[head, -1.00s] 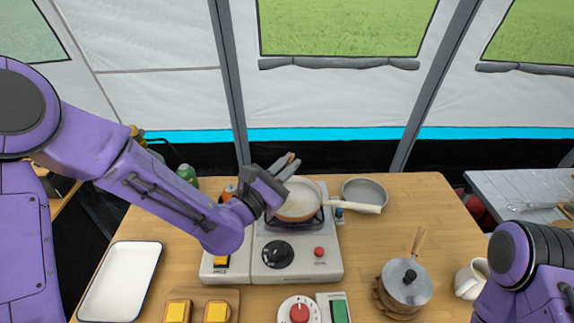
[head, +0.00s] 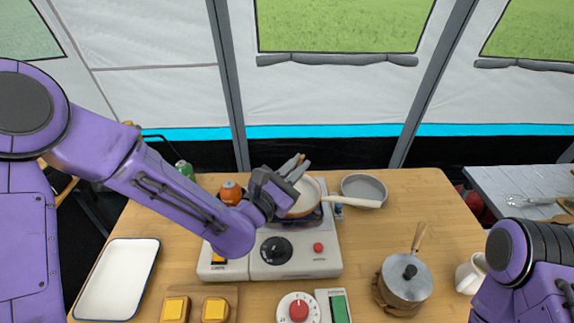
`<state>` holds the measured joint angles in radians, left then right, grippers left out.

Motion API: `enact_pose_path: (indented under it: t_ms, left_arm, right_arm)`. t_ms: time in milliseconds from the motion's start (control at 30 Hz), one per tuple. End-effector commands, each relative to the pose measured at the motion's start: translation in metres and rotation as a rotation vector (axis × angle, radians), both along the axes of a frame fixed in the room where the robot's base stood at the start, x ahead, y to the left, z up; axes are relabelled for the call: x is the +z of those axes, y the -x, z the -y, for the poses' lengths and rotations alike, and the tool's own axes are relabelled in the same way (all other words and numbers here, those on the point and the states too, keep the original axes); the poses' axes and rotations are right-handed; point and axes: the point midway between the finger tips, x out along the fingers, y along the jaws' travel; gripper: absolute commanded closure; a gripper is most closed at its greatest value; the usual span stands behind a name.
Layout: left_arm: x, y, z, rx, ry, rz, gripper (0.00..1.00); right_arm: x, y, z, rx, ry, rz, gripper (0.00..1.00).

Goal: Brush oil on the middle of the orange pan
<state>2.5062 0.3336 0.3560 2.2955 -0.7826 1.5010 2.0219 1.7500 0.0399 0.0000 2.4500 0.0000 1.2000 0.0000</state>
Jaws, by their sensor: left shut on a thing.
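The orange pan (head: 312,207) sits on the burner of the white stove (head: 318,262), with its pale handle pointing right. Its inside is pale and its outer side orange. My left gripper (head: 296,170) is over the pan's back left part, shut on a thin brown-ended thing. That looks like the brush, but its bristles are hidden, so I cannot tell whether it touches the pan. My right gripper is out of view; only part of that arm shows at the lower right.
A grey pan (head: 364,186) lies right of the stove, near the orange pan's handle. A lidded pot (head: 406,280) and a white jug (head: 470,274) stand at the right. A white tray (head: 116,281) lies at the left. An orange jar (head: 230,192) stands behind my left arm.

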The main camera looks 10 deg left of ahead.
Motion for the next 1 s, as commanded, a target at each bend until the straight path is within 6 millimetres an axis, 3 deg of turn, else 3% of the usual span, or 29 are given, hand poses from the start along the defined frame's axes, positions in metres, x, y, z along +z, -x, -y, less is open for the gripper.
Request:
enact_pose_path:
  t_ms: [700,1000]
  left_arm:
    - [-0.001,0.004,0.057,0.001,0.000,0.000,1.00]
    - [-0.001,-0.007,0.060,0.003,0.002,0.000,1.00]
  right_arm:
    - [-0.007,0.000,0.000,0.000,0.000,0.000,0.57]
    - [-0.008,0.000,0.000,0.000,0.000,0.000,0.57]
